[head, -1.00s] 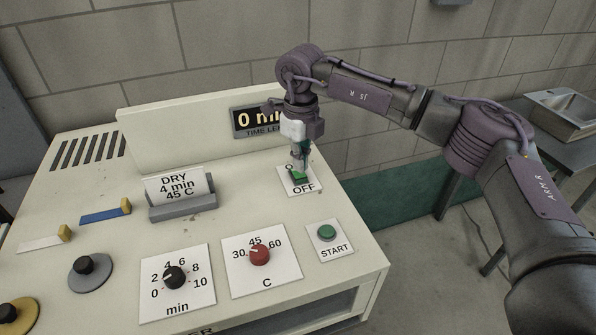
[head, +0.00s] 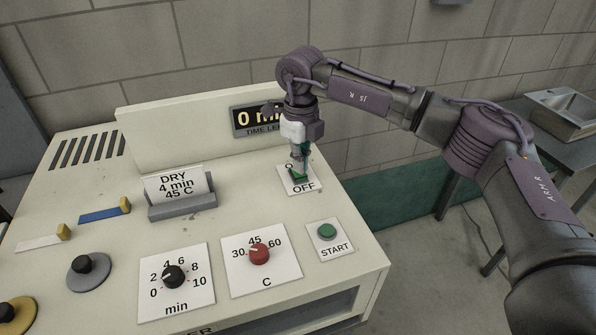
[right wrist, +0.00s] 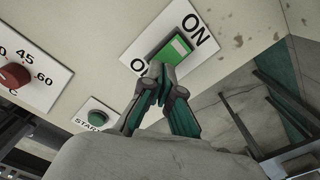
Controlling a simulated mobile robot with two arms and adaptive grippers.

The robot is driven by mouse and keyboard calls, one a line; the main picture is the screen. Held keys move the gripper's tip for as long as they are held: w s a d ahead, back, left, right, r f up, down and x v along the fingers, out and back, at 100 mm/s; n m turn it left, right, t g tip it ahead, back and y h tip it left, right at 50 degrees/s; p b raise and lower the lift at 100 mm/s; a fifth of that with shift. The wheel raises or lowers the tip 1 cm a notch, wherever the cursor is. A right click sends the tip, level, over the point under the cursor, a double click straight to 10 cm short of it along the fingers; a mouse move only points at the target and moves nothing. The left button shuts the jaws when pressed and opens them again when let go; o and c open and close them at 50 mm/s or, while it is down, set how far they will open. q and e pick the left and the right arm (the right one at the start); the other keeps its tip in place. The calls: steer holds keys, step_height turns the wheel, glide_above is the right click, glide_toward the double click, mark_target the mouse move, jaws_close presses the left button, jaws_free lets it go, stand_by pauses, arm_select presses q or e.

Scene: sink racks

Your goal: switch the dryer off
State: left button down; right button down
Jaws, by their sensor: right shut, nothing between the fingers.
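The dryer's green rocker switch (head: 299,177) sits on a white plate at the right of the dryer top (head: 225,213). OFF is printed at its near end; the ON label is mostly hidden by my gripper in the head view. In the right wrist view the switch (right wrist: 173,50) shows, with ON clear at its far end. My right gripper (head: 298,168) is shut and empty, pointing down at the switch. Its fingertips (right wrist: 160,76) are at the OFF end and partly cover that label. I cannot tell whether they touch, or which way the rocker is tipped. My left gripper is not in view.
The green START button (head: 327,232) is in front of the switch. The red temperature knob (head: 260,254) and black minutes knob (head: 174,276) are to its left. A card holder (head: 182,208) reads DRY 4 min 45 C. The display (head: 258,121), partly hidden, begins with 0.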

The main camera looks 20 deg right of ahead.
mark_target(300, 176)
steer(key=shift+f+b, duration=0.7)
steer(key=shift+f, duration=0.25)
stand_by(0.3)
steer(key=shift+s+r, duration=0.1)
steer(key=shift+w+r+p, duration=0.2)
steer(key=shift+r+p, duration=0.4)
steer(key=shift+r, duration=0.25)
steer(key=shift+s+r+p, duration=0.1)
steer(key=shift+r+p, duration=1.2)
steer(key=shift+r, duration=1.3)
steer(key=shift+f, duration=0.15)
